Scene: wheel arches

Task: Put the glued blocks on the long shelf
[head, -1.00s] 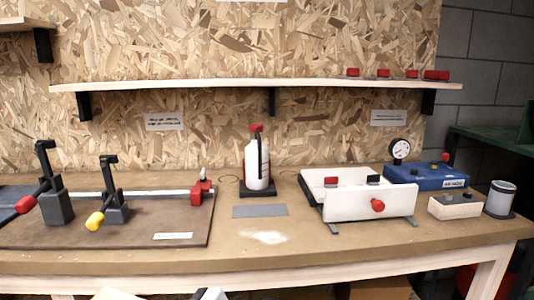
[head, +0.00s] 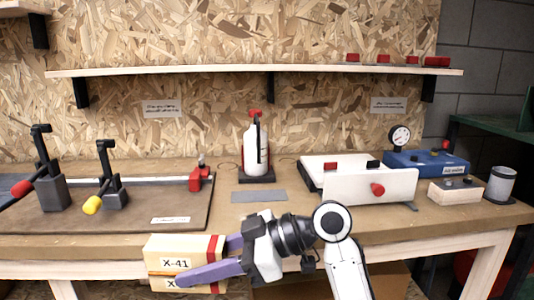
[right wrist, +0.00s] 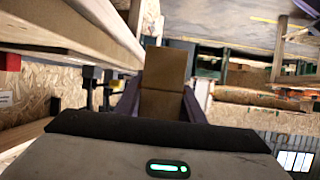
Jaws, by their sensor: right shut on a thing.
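My right gripper (head: 226,262) is shut on the glued blocks (head: 182,250), a tan stack with a red stripe and "X-41" labels. It holds them in front of the bench's front edge, low in the head view. In the right wrist view the blocks (right wrist: 163,85) show as a brown shape between the fingers. The long shelf (head: 250,70) runs along the chipboard wall above the bench, higher than the blocks. Its left and middle stretch looks bare. My left gripper is not in view.
Several red items (head: 383,59) sit at the shelf's right end. On the bench (head: 330,222) stand a white bottle (head: 256,150), toggle clamps (head: 110,180) on a brown board, a white fixture (head: 370,187), a blue gauge box (head: 425,163) and a grey cup (head: 501,184).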

